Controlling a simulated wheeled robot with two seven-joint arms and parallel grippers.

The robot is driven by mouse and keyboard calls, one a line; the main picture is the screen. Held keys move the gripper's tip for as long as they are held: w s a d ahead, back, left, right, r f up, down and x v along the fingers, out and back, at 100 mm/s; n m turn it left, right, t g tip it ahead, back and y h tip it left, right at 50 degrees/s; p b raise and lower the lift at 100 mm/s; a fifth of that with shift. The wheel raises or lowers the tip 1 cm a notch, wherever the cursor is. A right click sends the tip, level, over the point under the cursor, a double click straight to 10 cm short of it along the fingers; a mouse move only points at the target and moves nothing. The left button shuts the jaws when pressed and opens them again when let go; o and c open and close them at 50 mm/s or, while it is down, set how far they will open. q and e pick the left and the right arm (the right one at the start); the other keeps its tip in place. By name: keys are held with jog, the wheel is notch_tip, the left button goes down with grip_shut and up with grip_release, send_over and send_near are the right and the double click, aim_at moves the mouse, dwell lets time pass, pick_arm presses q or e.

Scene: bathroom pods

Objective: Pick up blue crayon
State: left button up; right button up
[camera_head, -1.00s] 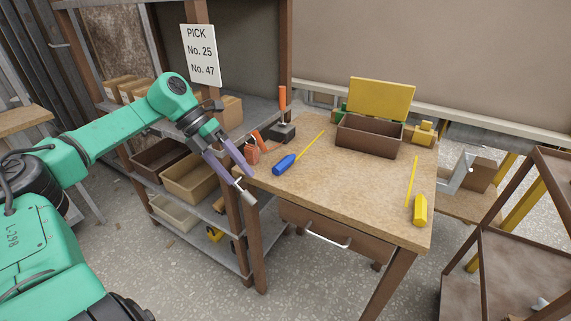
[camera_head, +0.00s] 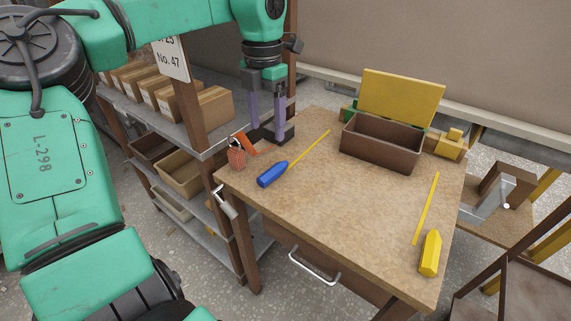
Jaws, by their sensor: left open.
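The blue crayon (camera_head: 272,174) lies on the left part of the wooden table (camera_head: 340,215). A thin yellow rod (camera_head: 310,147) runs from its far end toward the back. My left gripper (camera_head: 268,134) points down near the table's back left corner, behind the blue crayon and apart from it. Its two purple fingers are open with nothing seen between them. They partly hide a dark block there. My right gripper is not in view.
An orange-red padlock-like object (camera_head: 237,156) sits at the table's left edge. A brown box with an open yellow lid (camera_head: 402,98) stands at the back. A yellow piece (camera_head: 430,252) lies front right. The table's middle is clear. Shelves (camera_head: 205,135) with boxes stand left.

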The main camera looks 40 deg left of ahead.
pick_arm(q)
send_over(267, 173)
jog(key=f, duration=0.6)
jog(key=shift+s+d, duration=0.15)
jog(key=shift+s, duration=0.2)
jog(key=f, duration=0.6)
jog(key=shift+w+f, duration=0.3)
jog(key=shift+w, duration=0.1)
jog(key=shift+r, duration=0.1)
grip_shut()
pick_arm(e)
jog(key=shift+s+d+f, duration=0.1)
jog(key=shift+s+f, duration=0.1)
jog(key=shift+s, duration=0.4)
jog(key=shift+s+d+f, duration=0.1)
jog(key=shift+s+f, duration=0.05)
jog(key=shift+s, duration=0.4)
